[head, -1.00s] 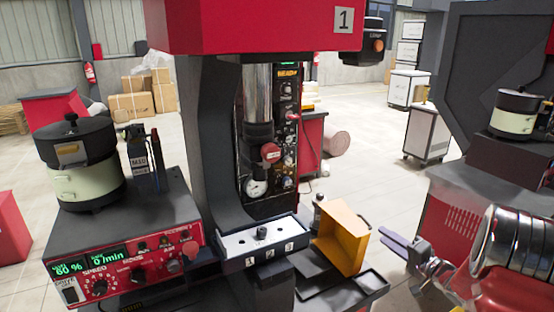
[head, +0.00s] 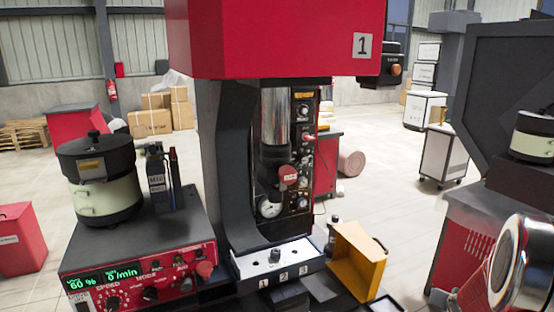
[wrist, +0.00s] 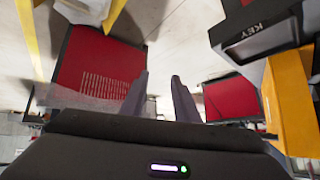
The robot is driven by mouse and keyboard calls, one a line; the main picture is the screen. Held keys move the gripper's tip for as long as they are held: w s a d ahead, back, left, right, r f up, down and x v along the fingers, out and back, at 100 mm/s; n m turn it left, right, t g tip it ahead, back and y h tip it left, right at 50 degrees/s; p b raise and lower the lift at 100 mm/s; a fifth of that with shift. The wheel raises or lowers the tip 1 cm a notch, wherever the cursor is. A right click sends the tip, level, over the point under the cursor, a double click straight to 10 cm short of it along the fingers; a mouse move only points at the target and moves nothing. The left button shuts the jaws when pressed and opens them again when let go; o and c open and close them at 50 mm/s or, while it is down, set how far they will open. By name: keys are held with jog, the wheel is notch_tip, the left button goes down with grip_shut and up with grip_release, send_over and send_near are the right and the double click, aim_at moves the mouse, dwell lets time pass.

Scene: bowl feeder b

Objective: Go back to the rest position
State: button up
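My gripper (wrist: 160,90) shows in the wrist view with its two grey fingers apart and nothing between them. In the head view my silver arm link is at the lower right edge, and only a small part of the gripper end shows beside it, low in the picture. The gripper is to the right of the red press (head: 275,40) marked 1 and of the yellow bin (head: 358,255), apart from both. The white plate (head: 278,262) numbered 1, 2, 3 lies under the press, with a small dark piece on it.
A bowl feeder (head: 100,180) stands on a red control box (head: 140,270) at the left, its display reading 60 % and 0/min. Another machine (head: 500,180) stands close at the right. Open floor (head: 385,210) lies between the press and that machine.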

jog(key=s+a+r+n+y, duration=0.1)
jog(key=s+a+r+n, duration=0.1)
jog(key=s+a+r, duration=0.5)
jog(key=s+a+r+n+g+y, duration=0.1)
jog(key=s+a+r, duration=0.6)
jog(key=a, duration=1.2)
jog(key=s+a+r+n+g+y, duration=0.1)
jog(key=s+a+r+n, duration=0.3)
jog(key=a, duration=0.9)
jog(key=s+r+y, duration=0.1)
jog(key=s+r, duration=0.2)
jog(key=s, duration=0.2)
jog(key=shift+s+n, duration=0.3)
jog(key=shift+n, duration=0.1)
jog(key=shift+d, duration=0.15)
